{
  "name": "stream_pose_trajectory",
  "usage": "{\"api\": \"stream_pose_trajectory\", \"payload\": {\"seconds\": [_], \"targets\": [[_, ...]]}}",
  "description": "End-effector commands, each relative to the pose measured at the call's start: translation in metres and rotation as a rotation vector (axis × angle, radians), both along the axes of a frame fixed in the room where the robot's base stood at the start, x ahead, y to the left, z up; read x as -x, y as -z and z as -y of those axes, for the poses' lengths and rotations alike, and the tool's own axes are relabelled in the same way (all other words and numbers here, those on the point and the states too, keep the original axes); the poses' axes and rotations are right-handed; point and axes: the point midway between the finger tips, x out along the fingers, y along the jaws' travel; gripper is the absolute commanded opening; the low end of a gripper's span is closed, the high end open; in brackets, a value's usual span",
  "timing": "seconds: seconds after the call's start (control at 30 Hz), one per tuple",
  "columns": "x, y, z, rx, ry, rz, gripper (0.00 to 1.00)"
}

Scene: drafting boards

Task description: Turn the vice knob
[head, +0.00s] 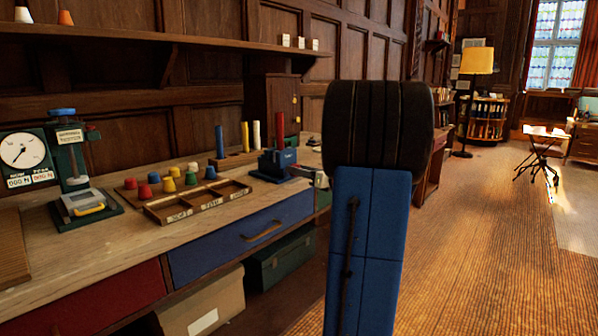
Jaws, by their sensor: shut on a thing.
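A blue vice (278,166) stands on the wooden workbench (115,252), near the bench's far end. Its knob cannot be made out clearly. My blue arm with its thick black joint rises just right of the vice and covers the bench behind it.
A green press (70,160) with a dial gauge (22,152) stands at left. A divided wooden tray (197,203) and several coloured pegs lie before the vice. Upright coloured rods stand behind. A shelf (130,36) runs above. The floor (470,255) at right is clear.

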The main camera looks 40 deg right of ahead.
Motion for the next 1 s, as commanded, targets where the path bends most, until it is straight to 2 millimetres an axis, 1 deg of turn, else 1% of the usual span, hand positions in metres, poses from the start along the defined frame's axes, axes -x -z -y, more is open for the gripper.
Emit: {"api": "stream_pose_trajectory", "payload": {"seconds": [0.03, 0.7, 1.0], "targets": [[0.0006, 0.0029, 0.0008, -0.045, 0.001, -0.008, 0.14], [0.0004, 0.005, 0.0036, -0.674, 0.002, -0.057, 0.14], [0.0003, 0.0061, 0.0041, -0.896, 0.002, -0.074, 0.14]]}}
